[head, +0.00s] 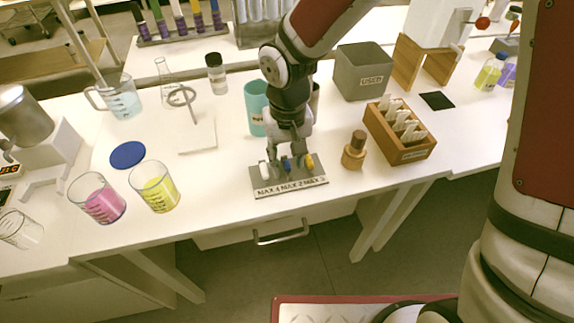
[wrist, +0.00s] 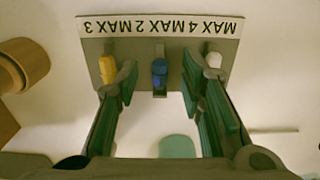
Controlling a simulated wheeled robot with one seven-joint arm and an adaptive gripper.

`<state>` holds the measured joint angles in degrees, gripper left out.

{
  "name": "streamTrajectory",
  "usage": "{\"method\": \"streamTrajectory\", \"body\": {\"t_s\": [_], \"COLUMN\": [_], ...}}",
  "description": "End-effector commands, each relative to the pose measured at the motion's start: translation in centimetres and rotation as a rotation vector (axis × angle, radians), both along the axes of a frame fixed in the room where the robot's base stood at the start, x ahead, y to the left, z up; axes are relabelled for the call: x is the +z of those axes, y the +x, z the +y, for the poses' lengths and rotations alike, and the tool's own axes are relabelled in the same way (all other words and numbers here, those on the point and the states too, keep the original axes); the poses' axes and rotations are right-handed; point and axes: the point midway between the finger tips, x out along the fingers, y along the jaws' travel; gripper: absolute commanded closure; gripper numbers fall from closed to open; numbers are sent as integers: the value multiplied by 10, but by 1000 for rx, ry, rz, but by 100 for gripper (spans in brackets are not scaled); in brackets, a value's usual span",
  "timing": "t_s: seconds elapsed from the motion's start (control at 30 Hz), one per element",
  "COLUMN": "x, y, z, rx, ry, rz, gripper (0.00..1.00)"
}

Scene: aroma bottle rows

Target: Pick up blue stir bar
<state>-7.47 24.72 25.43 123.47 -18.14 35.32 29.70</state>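The blue stir bar (head: 287,166) stands in the middle place of a grey holder (head: 290,189) labelled MAX 4, MAX 2, MAX 3. It also shows at the centre of the wrist view (wrist: 159,69). A white stir bar (head: 264,168) stands left of it and a yellow one (head: 309,160) right of it in the head view; their sides are swapped in the wrist view. My gripper (wrist: 160,80) is open over the holder, its fingers on either side of the blue bar with visible gaps. Nothing is held. In the head view my gripper (head: 288,154) partly covers the holder's back.
A wooden bottle (head: 354,152) and a wooden rack (head: 407,153) stand right of the holder. A teal cup (head: 256,108) is close behind. Beakers with yellow (head: 155,190) and pink (head: 98,203) liquid stand left. The table's front edge is just before the holder.

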Motion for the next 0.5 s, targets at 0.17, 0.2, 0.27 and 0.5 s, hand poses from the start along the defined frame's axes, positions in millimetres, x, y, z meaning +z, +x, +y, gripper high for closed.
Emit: {"method": "streamTrajectory", "body": {"t_s": [0.17, 0.2, 0.27, 0.5], "x": [-5, -5, -5, -5], "y": [0, 0, 0, 0], "z": [0, 0, 0, 0], "rx": [0, 0, -1, -1], "ry": [0, 0, 0, 0], "rz": [1, 0, 0, 0], "gripper": [64, 64, 64, 100]}}
